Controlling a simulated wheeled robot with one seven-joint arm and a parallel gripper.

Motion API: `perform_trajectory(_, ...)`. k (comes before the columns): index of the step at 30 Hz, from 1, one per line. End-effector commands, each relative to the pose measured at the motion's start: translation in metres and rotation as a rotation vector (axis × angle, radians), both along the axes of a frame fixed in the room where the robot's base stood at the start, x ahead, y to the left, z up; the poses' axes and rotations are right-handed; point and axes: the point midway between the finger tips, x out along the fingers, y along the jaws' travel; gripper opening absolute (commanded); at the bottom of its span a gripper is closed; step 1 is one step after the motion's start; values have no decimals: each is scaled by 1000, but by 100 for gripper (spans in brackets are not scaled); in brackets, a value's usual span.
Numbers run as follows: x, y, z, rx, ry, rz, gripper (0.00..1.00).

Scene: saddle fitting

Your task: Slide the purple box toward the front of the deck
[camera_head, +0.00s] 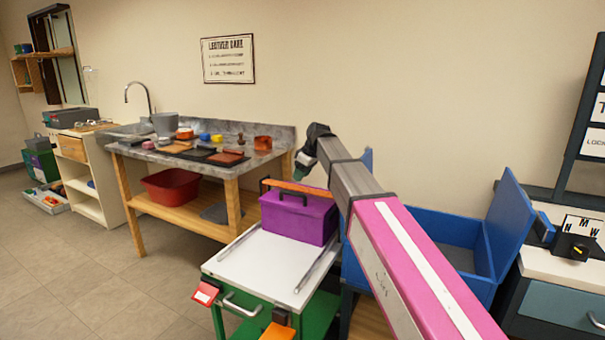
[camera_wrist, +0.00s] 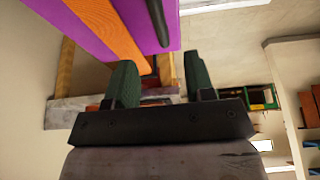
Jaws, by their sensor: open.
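The purple box (camera_head: 297,220) stands upright at the back of the white deck (camera_head: 262,268) of a green cart. It has an orange strip (camera_head: 299,187) across its top and a black handle. My gripper (camera_head: 302,172) is open and empty, above the back of the box and angled downward. In the wrist view the purple box (camera_wrist: 62,22) fills the upper left, with its orange strip (camera_wrist: 103,30) ending near the left finger. The two green fingers of my gripper (camera_wrist: 160,78) stand apart there. I cannot tell whether a finger touches the box.
Low rails (camera_head: 320,265) run along the deck's sides; its front part is bare. A red tag (camera_head: 205,293) and an orange block (camera_head: 278,331) are at its front edge. An open blue chest (camera_head: 510,225) stands right, a workbench (camera_head: 232,170) behind left.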

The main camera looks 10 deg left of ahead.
Motion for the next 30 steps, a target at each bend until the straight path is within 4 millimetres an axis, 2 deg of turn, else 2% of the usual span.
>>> perform_trajectory(8, 1, 2, -6, 0, 0, 0, 49)
perform_trajectory(14, 4, 12, -31, -1, 1, 0, 49)
perform_trajectory(21, 10, 26, -69, -1, 2, -1, 49)
perform_trajectory(30, 13, 38, -96, 0, -1, 0, 49)
